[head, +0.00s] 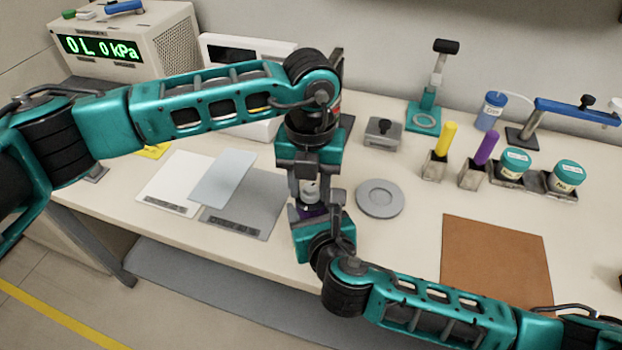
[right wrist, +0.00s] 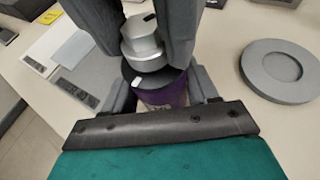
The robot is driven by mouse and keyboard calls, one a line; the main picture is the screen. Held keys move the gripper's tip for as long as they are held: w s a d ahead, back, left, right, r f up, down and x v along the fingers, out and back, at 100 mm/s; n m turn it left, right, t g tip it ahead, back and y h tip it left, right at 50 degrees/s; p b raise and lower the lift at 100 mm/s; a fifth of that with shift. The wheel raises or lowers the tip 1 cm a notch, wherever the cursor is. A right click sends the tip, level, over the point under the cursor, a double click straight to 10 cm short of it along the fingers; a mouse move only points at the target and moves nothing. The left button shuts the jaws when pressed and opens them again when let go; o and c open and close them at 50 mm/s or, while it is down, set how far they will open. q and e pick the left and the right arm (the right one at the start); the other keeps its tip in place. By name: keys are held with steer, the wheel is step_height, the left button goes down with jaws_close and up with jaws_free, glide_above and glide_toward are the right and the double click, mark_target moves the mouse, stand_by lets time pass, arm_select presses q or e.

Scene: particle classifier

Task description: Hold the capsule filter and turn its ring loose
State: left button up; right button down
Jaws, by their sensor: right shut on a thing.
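The capsule filter stands upright between my two grippers, above the near edge of the table, mostly hidden by them in the head view. In the right wrist view it has a purple body (right wrist: 165,94), a dark ring (right wrist: 130,72) with a white mark, and a silver top (right wrist: 143,45). My right gripper (head: 311,209) is shut on the purple body from the near side; its fingers also show in the right wrist view (right wrist: 163,100). My left gripper (head: 308,182) points down from above, its fingers (right wrist: 143,30) on either side of the silver top. Whether they touch it is unclear.
A grey round dish (head: 380,198) lies just right of the grippers. A grey mat (head: 262,205) and a white plate (head: 165,185) lie left. A brown mat (head: 495,262) lies right. Yellow (head: 446,138) and purple (head: 486,149) sticks and teal-lidded jars (head: 565,177) stand behind it.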

mark_target(311, 186)
arm_select(q)
steer(key=o, duration=0.3)
steer(key=shift+r, duration=0.15)
steer(key=shift+o, duration=0.2)
step_height(311, 186, up, 12)
stand_by(0.3)
arm_select(e)
steer(key=shift+c, duration=1.1)
jaws_free()
